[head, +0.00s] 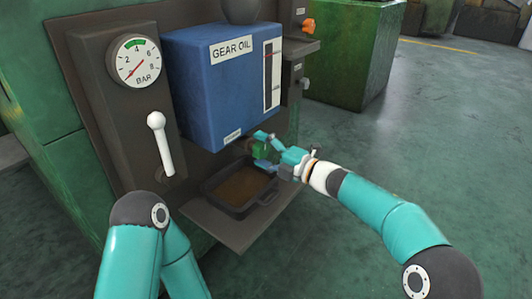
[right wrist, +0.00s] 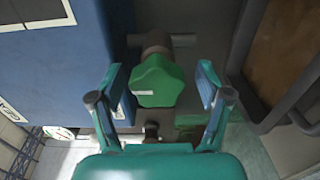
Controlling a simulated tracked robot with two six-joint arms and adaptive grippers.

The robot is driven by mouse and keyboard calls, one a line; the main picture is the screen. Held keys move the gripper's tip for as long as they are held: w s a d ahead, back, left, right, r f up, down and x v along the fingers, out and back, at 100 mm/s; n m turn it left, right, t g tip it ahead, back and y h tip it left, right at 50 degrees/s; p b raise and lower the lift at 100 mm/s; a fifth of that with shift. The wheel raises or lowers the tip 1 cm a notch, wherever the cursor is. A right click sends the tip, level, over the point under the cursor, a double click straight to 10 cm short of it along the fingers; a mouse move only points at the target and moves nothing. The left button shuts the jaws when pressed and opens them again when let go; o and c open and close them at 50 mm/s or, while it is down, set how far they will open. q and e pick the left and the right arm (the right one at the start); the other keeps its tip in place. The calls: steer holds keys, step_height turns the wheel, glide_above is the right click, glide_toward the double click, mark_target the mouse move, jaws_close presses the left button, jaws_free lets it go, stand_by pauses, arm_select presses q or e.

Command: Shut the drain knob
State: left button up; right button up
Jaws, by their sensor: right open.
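The drain knob is a green lobed knob (right wrist: 157,82) on a dark stem at the lower part of the blue gear oil tank (head: 222,80). In the head view the knob (head: 259,148) shows partly between my right gripper's fingers. My right gripper (head: 262,150) is open. In the right wrist view its fingers (right wrist: 158,92) stand on either side of the knob, with a gap visible on both sides. Of my left arm only links show at the lower left of the head view; its gripper is not in view.
A dark tray (head: 238,206) with brown liquid sits on a shelf (head: 209,224) below the tank. A pressure gauge (head: 134,61) and a white lever (head: 161,143) are on the panel at left. Open floor (head: 420,150) lies to the right.

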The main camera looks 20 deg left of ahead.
steer(key=v, duration=1.2)
